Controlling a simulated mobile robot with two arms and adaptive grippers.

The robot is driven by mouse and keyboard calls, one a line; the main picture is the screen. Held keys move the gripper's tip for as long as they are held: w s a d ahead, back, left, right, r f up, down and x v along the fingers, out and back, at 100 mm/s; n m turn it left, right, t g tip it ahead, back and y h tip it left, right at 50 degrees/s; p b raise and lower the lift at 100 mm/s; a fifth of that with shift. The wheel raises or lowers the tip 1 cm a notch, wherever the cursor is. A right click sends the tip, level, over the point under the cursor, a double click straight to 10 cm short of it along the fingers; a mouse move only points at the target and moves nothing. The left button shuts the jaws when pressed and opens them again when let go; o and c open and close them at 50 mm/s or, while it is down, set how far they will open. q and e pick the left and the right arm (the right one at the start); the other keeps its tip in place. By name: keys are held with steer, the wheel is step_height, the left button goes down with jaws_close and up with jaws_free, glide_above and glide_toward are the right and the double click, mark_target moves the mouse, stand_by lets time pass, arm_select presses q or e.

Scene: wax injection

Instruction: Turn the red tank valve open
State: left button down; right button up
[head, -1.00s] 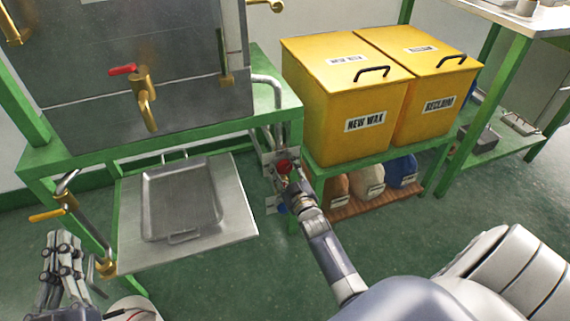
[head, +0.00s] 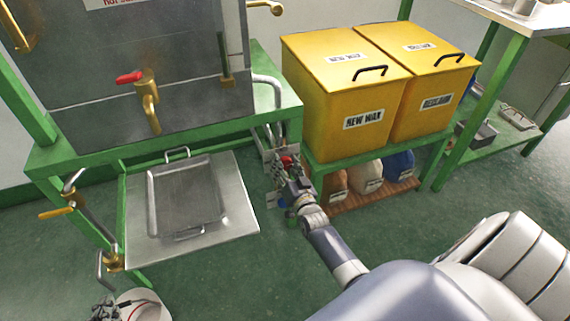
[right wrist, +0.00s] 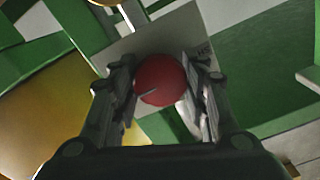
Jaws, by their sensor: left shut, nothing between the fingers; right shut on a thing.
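A brass tap with a red lever handle (head: 129,77) is on the front of the grey tank (head: 185,70); the lever points left. A round red knob (head: 287,160) sits on a pale panel by the table's right leg. My right gripper (head: 289,171) is at this knob. In the right wrist view, the red knob (right wrist: 160,80) lies between the two fingers of my right gripper (right wrist: 162,92), which is shut on it.
A metal tray (head: 187,197) sits on a shelf below the tank. A yellow-handled valve (head: 57,212) is on the left pipe. Yellow wax bins (head: 345,95) stand on a green stand right of my right gripper. Open green floor lies in front.

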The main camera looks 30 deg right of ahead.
steer(key=shift+m, duration=0.3)
stand_by(0.4)
steer(key=o, duration=1)
steer(key=shift+o, duration=0.2)
steer(key=v, duration=1.2)
